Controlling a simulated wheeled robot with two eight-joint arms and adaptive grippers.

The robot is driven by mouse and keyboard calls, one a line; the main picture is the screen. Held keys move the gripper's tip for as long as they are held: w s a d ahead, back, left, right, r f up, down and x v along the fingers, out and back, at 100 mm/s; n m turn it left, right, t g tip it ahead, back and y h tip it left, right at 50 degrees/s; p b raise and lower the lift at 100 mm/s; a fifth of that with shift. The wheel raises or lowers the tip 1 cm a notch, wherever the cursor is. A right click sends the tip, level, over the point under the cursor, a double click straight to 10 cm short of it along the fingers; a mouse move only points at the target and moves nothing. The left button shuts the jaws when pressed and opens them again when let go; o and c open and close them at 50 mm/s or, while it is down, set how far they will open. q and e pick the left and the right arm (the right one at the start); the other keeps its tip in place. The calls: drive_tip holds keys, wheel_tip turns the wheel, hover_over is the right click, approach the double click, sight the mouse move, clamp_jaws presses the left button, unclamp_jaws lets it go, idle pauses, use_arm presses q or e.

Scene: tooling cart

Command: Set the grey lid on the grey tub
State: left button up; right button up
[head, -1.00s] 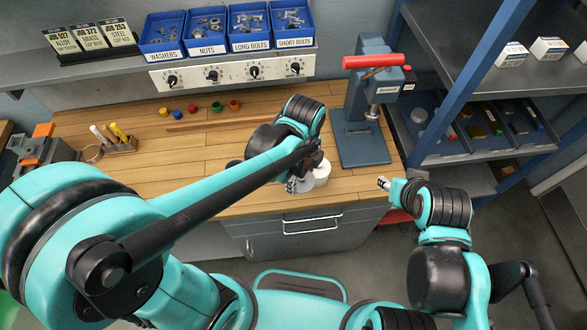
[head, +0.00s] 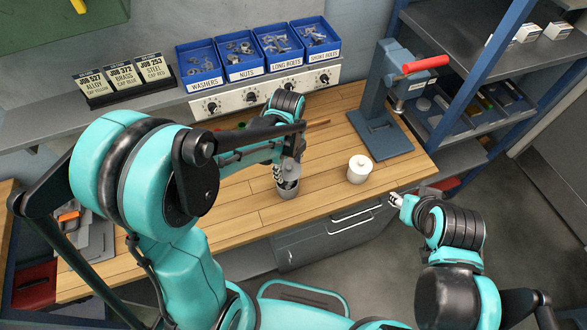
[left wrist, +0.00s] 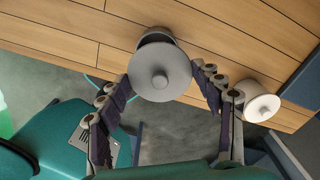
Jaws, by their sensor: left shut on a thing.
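The grey lid (left wrist: 160,75), round with a small knob, is between the fingers of my left gripper (left wrist: 161,84), which is shut on it. In the head view, my left gripper (head: 287,165) is over the grey tub (head: 288,192) near the bench's front edge. The tub's dark opening shows below the lid, so the lid appears held above it, not seated. In the left wrist view, only part of the tub (left wrist: 155,36) shows behind the lid. My right gripper (head: 396,200) is off the bench's front edge; its fingers are too small to read.
A white lidded pot (head: 359,169) stands right of the grey tub, and also shows in the left wrist view (left wrist: 262,104). A press with a red handle (head: 425,64) stands at the bench's right end. Bench wood (head: 325,150) between tub and pot is clear.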

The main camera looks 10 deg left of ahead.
sight(287, 174)
use_arm(q)
drive_tip(key=shift+a, duration=0.3)
drive_tip(key=shift+f, duration=0.15)
drive_tip(key=shift+f+b, duration=0.75)
drive_tip(key=shift+f, duration=0.1)
drive_tip(key=shift+f+b, duration=0.85)
drive_tip(key=shift+f, duration=0.4)
use_arm(e)
drive_tip(key=shift+s+a+f, duration=0.1)
drive_tip(key=shift+s+f, duration=0.05)
drive_tip(key=shift+f, duration=0.65)
drive_tip(key=shift+s+a+f, duration=0.1)
drive_tip(key=shift+f, duration=0.7)
use_arm(q)
drive_tip(key=shift+f+b, duration=0.2)
drive_tip(key=shift+b, duration=0.2)
use_arm(e)
drive_tip(key=shift+f, duration=0.35)
use_arm(q)
drive_tip(key=shift+f, duration=0.3)
use_arm(e)
drive_tip(key=shift+f, duration=0.3)
use_arm(q)
drive_tip(key=shift+f+b, duration=0.2)
drive_tip(key=shift+b, duration=0.3)
use_arm(e)
drive_tip(key=shift+f, duration=0.25)
use_arm(q)
drive_tip(key=o, duration=1.3)
drive_tip(key=shift+c, duration=0.2)
